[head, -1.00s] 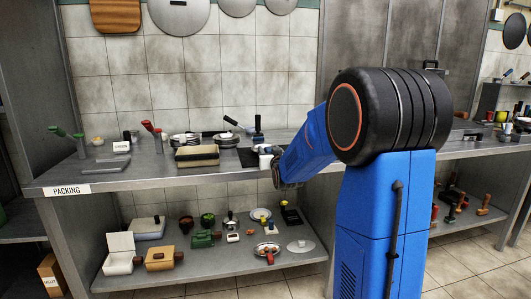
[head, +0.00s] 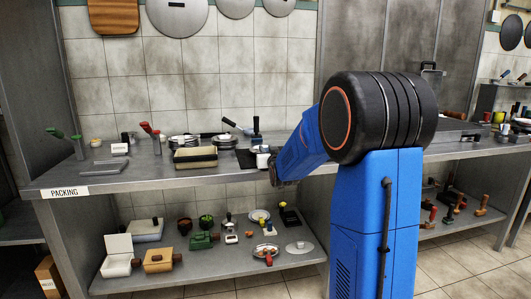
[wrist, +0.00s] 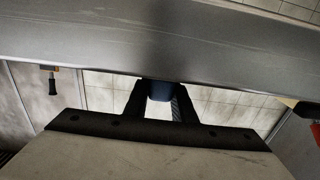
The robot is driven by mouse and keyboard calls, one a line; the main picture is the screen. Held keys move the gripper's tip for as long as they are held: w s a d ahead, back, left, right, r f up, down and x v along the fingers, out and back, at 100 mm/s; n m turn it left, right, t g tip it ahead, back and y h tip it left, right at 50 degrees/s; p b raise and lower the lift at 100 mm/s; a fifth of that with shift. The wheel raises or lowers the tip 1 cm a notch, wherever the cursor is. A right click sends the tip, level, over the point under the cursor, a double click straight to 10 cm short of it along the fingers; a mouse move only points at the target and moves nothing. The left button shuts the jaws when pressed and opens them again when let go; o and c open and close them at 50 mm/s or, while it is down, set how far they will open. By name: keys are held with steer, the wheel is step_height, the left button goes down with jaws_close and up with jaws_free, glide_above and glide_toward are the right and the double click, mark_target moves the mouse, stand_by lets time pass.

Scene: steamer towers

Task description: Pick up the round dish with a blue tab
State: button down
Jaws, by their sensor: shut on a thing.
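In the wrist view, the two black fingers of my gripper (wrist: 160,102) are shut on a small blue piece, the blue tab (wrist: 161,90). The round dish itself cannot be made out; the grey steel band lies directly beyond the tab in the picture. In the head view my blue arm reaches down to the bench's front edge, right of the white cup (head: 262,160). My gripper's fingers are hidden there.
The steel bench (head: 120,186) carries a stack of plates (head: 183,140), a tan-rimmed tray (head: 195,158) and a grey tray (head: 97,168). The lower shelf (head: 215,272) holds several pots, boxes and dishes. A broad steel surface (wrist: 160,40) lies close in the wrist view.

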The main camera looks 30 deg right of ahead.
step_height(320, 180, up, 10)
steer(key=shift+f, duration=0.1)
steer(key=c, duration=2)
jaws_free()
jaws_close()
